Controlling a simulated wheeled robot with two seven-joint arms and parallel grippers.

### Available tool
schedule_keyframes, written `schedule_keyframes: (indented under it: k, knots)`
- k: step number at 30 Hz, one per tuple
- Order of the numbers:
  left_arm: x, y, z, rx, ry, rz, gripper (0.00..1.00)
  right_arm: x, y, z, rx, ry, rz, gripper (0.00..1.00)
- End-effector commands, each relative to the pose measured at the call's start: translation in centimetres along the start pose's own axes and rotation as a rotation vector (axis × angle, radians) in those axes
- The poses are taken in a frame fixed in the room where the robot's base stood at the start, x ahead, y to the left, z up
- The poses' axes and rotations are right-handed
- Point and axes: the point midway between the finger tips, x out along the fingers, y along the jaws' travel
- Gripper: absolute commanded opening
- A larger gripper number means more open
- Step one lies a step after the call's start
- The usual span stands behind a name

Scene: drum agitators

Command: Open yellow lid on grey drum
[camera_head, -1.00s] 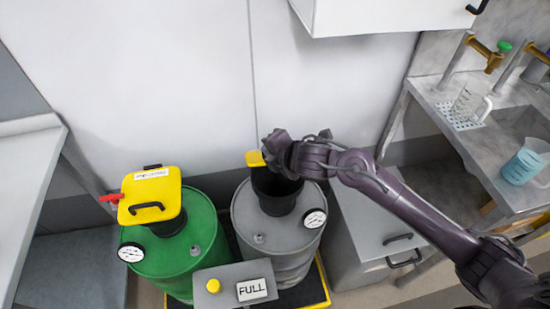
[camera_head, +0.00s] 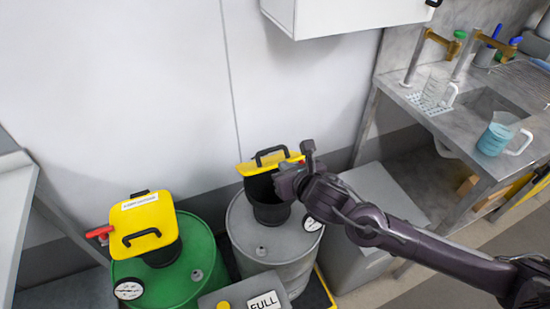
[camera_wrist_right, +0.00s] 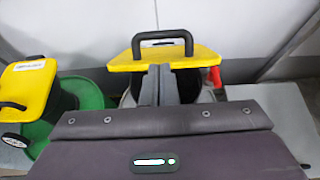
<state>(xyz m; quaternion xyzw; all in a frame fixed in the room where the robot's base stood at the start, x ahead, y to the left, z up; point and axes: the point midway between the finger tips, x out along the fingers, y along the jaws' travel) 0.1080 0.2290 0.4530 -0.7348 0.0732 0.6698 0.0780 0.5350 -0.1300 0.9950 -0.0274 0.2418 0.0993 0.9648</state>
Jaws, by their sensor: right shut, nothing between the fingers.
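The grey drum (camera_head: 252,240) carries a black funnel (camera_head: 270,212). In the right wrist view the yellow lid (camera_wrist_right: 200,57) and handle (camera_wrist_right: 165,36) lie just beyond my fingertips. My right gripper (camera_head: 283,181) is shut and empty, over the funnel close to the lid; I cannot tell whether it touches the lid. The gripper hides part of the opening. My left gripper is out of view.
A green drum (camera_head: 200,255) with its own yellow lid (camera_head: 143,222), shut, stands at the left. A grey box with a FULL sign (camera_head: 263,302) is in front. A grey cabinet (camera_head: 375,185) stands right, a sink counter (camera_head: 455,125) farther right. The wall is close behind.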

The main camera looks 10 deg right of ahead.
Motion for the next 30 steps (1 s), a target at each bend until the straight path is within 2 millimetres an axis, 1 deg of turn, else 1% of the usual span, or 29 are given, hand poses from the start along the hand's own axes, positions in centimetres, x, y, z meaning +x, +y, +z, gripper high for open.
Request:
schedule_keyframes:
  k: [1,6,12,18,30]
  knots:
    - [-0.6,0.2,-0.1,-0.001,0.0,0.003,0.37,0.8,0.0,0.3,0.005,0.0,-0.001,0.0]
    - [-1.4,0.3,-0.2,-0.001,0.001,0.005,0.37,3.9,0.0,0.3,0.004,0.0,-0.001,0.0]
    - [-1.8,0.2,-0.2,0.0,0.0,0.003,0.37,6.3,0.1,0.2,0.003,0.0,0.001,0.0]
    - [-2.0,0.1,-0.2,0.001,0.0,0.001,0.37,7.2,0.1,0.1,0.001,-0.001,0.001,0.0]
    - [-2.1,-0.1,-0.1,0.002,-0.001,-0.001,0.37,7.2,0.0,0.2,0.001,0.004,0.001,0.0]
